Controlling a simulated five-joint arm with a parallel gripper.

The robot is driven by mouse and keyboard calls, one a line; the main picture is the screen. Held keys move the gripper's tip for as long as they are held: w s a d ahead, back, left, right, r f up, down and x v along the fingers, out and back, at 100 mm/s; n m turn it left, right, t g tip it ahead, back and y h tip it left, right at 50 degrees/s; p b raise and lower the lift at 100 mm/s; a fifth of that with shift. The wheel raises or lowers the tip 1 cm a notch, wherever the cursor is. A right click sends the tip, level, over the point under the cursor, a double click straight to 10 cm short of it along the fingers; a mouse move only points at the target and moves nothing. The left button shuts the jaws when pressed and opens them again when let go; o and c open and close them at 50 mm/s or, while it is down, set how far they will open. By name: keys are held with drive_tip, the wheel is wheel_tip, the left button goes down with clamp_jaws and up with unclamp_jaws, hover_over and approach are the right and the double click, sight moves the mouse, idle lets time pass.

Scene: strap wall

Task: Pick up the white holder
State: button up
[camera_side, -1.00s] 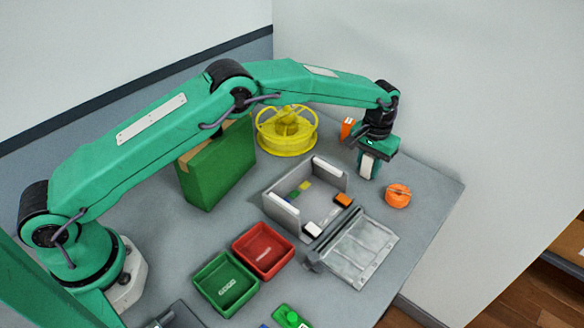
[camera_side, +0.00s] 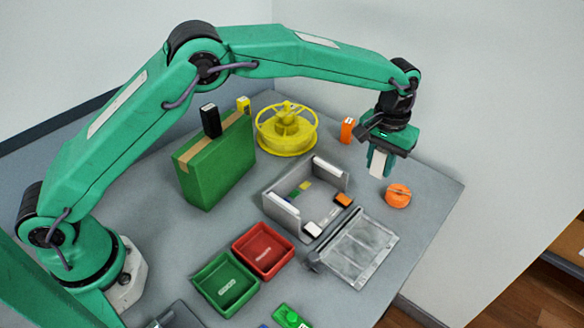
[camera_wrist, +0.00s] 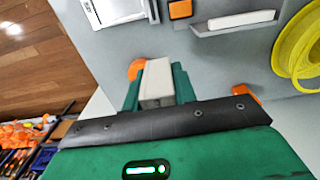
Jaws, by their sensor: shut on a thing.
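The white holder (camera_side: 378,163) is a small white block held between the fingers of my gripper (camera_side: 380,162) in the side view. My gripper is shut on it, and the holder hangs above the table near its back right. In the wrist view the white holder (camera_wrist: 157,82) stands out between the green fingers of my gripper (camera_wrist: 157,88). Part of its sides is hidden by the fingers.
An orange round item (camera_side: 398,195) lies right of the gripper, and an orange box (camera_side: 347,130) stands left of it. A yellow spool (camera_side: 287,130), a green box (camera_side: 215,162), a grey walled frame (camera_side: 282,214), a red bin (camera_side: 263,251) and a green bin (camera_side: 226,283) occupy the table.

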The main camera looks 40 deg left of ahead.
drive_tip(key=s+d+r, duration=0.2)
drive_tip(key=shift+s, duration=0.3)
drive_tip(key=shift+s+d, duration=0.1)
idle(0.5)
